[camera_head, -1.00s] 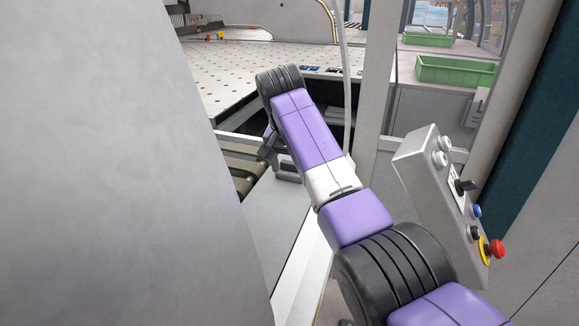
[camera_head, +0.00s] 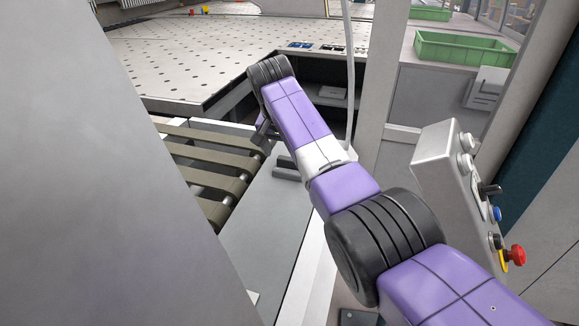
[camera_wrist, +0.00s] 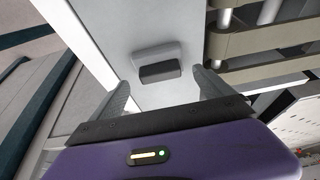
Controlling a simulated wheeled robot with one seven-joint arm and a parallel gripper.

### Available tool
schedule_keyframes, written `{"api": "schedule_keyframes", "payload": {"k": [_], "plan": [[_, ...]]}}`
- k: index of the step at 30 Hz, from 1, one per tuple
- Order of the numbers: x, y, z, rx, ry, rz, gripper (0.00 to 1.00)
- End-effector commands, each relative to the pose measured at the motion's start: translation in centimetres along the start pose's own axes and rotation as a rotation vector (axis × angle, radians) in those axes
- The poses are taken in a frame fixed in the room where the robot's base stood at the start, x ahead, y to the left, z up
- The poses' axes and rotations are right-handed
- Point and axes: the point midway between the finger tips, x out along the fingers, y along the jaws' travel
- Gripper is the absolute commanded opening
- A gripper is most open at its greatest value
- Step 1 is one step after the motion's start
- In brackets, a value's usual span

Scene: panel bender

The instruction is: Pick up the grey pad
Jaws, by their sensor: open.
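A grey pad (camera_wrist: 157,52), a small block with a lighter part and a darker part, lies on a flat light grey surface in the wrist view. In the head view the pad (camera_head: 286,170) shows beside my forearm, partly hidden by it. My gripper (camera_wrist: 161,80) is open and empty. Its two fingers point toward the pad, one to each side of it in the wrist view. I cannot tell how high the fingers are above the surface. In the head view my gripper (camera_head: 263,137) is mostly hidden behind the arm.
Slatted belts (camera_head: 212,160) run left of the pad's surface. A perforated table (camera_head: 190,60) lies beyond. A control box (camera_head: 450,180) with buttons stands right of my arm. A grey panel (camera_head: 90,180) fills the left. A green bin (camera_head: 465,50) sits at the back right.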

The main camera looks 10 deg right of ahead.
Motion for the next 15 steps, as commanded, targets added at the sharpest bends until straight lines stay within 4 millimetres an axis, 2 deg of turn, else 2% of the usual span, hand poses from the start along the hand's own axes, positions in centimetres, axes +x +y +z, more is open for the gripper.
{"api": "schedule_keyframes", "payload": {"k": [7,15], "plan": [[2.8,0.0,-0.1,0.0,-0.002,0.003,0.91],[3.9,0.0,-0.1,0.0,0.0,0.001,0.91]]}}
